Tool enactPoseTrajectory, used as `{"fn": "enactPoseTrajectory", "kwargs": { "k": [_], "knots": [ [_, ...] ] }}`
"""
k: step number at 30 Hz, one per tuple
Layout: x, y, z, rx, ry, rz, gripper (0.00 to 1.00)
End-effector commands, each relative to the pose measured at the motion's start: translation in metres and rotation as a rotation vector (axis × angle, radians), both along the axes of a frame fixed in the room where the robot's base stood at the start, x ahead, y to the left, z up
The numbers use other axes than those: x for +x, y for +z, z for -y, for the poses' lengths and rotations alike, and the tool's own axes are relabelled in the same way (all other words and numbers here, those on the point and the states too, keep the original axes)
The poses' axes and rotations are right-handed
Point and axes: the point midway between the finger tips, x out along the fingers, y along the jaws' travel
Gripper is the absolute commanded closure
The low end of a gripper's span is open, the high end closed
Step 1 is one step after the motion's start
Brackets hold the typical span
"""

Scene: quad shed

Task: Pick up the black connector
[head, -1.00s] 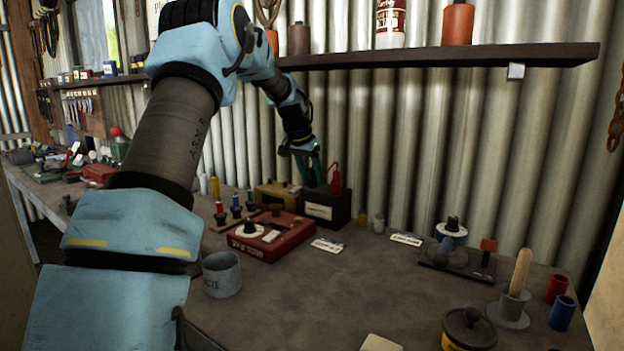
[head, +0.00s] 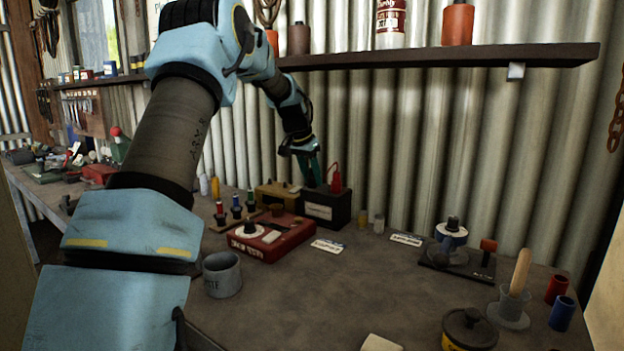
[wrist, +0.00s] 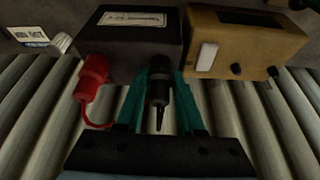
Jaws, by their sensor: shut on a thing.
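The black connector (wrist: 158,92) sits between the two teal fingers of my gripper (wrist: 161,90) in the wrist view, at the edge of a black box (wrist: 130,50). My gripper is shut on it. In the head view my gripper (head: 313,171) is at the back of the bench, at the left end of the black box (head: 326,207); the connector cannot be made out there. I cannot tell whether it is still seated on the box.
A red connector with a cord (wrist: 92,75) is on the same box, beside my gripper. A tan box (wrist: 247,45) stands close on the other side. A red test box (head: 270,238) is in front. The corrugated wall (head: 420,140) is right behind, and a shelf (head: 440,56) hangs above.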

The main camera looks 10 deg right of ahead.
Motion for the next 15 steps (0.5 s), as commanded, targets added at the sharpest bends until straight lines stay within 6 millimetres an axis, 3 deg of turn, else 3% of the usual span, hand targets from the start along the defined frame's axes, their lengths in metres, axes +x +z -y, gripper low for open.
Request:
{"fn": "enactPoseTrajectory", "kwargs": {
  "k": [8, 15],
  "knots": [
    [0.000, 0.007, 0.000, -0.001, 0.000, 0.002, 1.00],
    [0.001, 0.032, 0.001, -0.002, -0.001, 0.002, 1.00]
  ]
}}
